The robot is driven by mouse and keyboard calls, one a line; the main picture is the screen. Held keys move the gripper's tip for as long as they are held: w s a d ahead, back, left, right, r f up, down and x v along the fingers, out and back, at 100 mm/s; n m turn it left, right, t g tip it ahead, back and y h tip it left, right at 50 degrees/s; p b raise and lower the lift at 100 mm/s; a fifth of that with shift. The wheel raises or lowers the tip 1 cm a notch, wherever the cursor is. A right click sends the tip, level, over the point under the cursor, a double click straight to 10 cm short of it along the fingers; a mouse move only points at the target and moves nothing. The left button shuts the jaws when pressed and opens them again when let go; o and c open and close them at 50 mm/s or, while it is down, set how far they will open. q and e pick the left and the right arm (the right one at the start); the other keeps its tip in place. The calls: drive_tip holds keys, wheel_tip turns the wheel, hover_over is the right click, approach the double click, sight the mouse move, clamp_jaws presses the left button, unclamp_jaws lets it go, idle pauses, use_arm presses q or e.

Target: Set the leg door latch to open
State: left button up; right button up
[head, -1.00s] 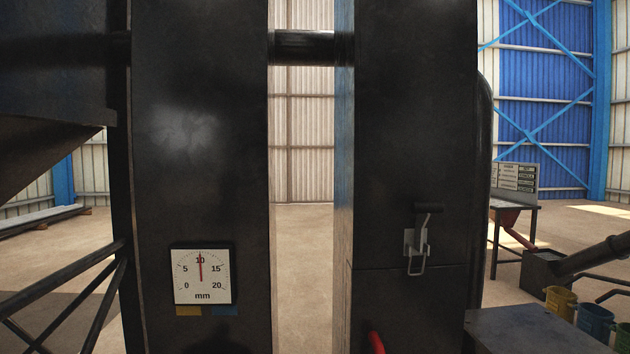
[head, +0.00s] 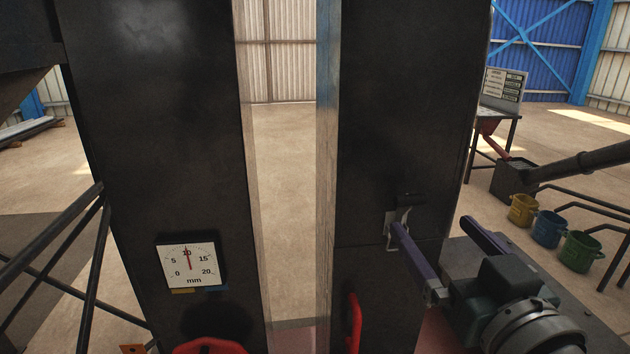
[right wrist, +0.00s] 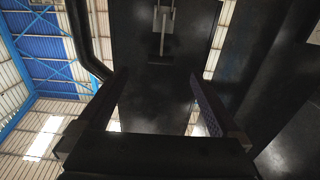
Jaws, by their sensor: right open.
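The leg door latch (head: 391,226) is a small metal toggle with a wire loop, on the front of the dark right leg (head: 400,110), at the seam below a black handle-like piece (head: 410,200). My right gripper (head: 434,227) is open and empty, its two purple-grey fingers reaching up toward the latch from the lower right. One fingertip partly covers the latch in the head view; I cannot tell whether it touches. In the right wrist view the latch (right wrist: 163,22) shows at the top, beyond and between the open fingers (right wrist: 160,88). My left gripper is not in view.
A white dial gauge (head: 188,265) is on the left leg. Red parts (head: 354,322) stand low between and before the legs. Yellow, blue and green buckets (head: 548,228) and a sloping dark pipe (head: 585,163) are at the right. A gap separates the two legs.

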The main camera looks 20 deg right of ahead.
sight(413, 203)
drive_tip(key=x, duration=0.8)
drive_tip(key=shift+w, duration=0.25)
clamp_jaws()
idle(0.5)
